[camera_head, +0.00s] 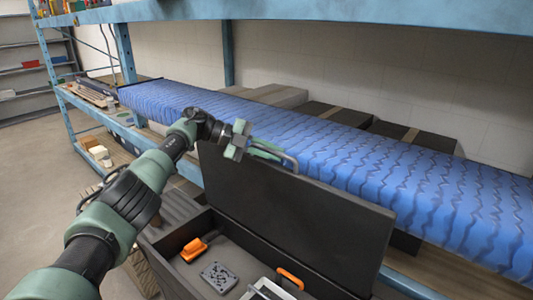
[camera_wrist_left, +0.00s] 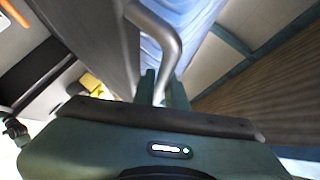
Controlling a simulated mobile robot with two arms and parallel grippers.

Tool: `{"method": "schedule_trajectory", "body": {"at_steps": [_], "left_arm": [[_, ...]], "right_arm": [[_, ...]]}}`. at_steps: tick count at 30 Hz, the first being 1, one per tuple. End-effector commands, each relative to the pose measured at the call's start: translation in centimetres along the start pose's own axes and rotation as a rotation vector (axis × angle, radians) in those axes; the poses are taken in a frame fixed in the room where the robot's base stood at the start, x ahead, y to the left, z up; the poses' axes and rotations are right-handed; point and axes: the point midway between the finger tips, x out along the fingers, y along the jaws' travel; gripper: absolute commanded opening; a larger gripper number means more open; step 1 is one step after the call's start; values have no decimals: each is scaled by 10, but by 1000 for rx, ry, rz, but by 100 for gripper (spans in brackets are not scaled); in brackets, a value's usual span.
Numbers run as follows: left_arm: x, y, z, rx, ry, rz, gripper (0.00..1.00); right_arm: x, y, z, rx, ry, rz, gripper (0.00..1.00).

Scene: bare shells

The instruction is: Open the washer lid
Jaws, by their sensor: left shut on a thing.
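The lid (camera_head: 290,215) is a dark, flat panel, raised steeply over a dark open box (camera_head: 178,212) in the head view. This box looks like a tool chest rather than a washer. A grey metal handle (camera_head: 290,158) sticks out at the lid's upper edge. My left gripper (camera_head: 262,149) is shut on this handle. In the left wrist view the curved handle (camera_wrist_left: 158,40) runs down between the fingers (camera_wrist_left: 157,88), with the dark lid (camera_wrist_left: 92,35) to its left. My right gripper is not in view.
Inside the box lie an orange item (camera_head: 194,249), a grey patterned block (camera_head: 218,277) and an orange-handled tool (camera_head: 290,278). A blue-framed shelf (camera_head: 350,10) with a long blue wavy-patterned roll or cover (camera_head: 400,175) stands close behind the lid. Open floor (camera_head: 35,180) lies at left.

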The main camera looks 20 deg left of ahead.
Motion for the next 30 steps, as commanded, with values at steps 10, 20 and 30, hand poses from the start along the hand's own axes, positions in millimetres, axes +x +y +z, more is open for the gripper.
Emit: {"method": "schedule_trajectory", "body": {"at_steps": [10,20,30], "left_arm": [[5,1,2,-30,-1,31,0],[5,2,2,-31,-1,32,18],[4,2,2,-30,-1,32,34]], "right_arm": [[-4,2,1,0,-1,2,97],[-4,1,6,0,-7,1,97],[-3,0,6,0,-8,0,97]]}}
